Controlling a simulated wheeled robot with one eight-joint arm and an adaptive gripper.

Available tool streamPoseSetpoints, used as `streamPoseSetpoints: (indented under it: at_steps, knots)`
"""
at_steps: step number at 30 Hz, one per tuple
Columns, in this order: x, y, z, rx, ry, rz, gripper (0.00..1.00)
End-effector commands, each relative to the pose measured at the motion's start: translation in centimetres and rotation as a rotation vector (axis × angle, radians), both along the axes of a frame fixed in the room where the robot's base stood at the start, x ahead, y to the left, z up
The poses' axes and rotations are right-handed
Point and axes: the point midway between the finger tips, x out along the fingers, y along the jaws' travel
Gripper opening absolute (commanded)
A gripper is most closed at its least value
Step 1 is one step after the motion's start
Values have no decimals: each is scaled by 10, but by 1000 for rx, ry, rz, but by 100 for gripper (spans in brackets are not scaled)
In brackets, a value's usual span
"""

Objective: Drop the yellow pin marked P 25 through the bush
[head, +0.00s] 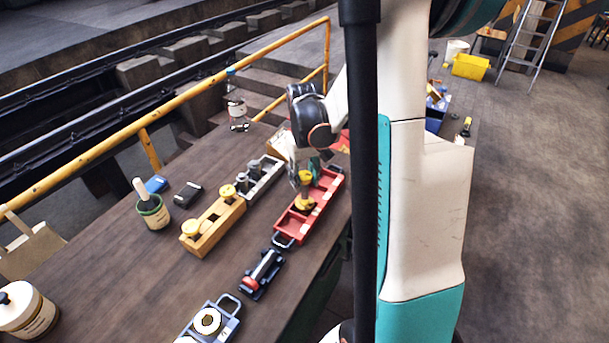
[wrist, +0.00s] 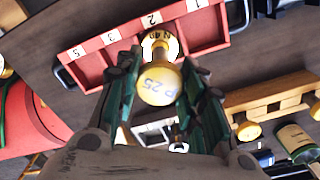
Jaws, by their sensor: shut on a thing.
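The yellow pin marked P 25 (wrist: 158,84) is between the green fingers of my gripper (wrist: 157,98), which is shut on it. Its round head faces the wrist camera. In the head view the pin (head: 305,178) is held over the red tray (head: 323,197). Beyond the pin, a white and yellow round piece with small lettering (wrist: 160,40) shows at compartment 2 of the tray; the pin partly hides it. A yellow piece below the pin also shows in the head view (head: 305,203). I cannot tell whether this is the bush, or whether the pin touches it.
A wooden block with yellow knobs (head: 213,228) and a grey block with pieces (head: 260,178) stand left of the red tray. A dark blue holder (head: 262,274) and a blue tray with white rings (head: 208,321) are nearer. A yellow rail (head: 150,118) runs behind the table.

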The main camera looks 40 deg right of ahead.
Motion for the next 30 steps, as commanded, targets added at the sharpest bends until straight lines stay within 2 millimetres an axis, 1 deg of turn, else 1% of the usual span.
streamPoseSetpoints:
  at_steps: [1,3,16,21,30]
  knots:
    - [0,0,-6,0,0,0,0]
    - [0,0,-11,0,0,0,0]
    - [0,0,-40,0,0,0,0]
    - [0,0,-45,0,0,0,0]
    - [0,0,-45,0,0,0,0]
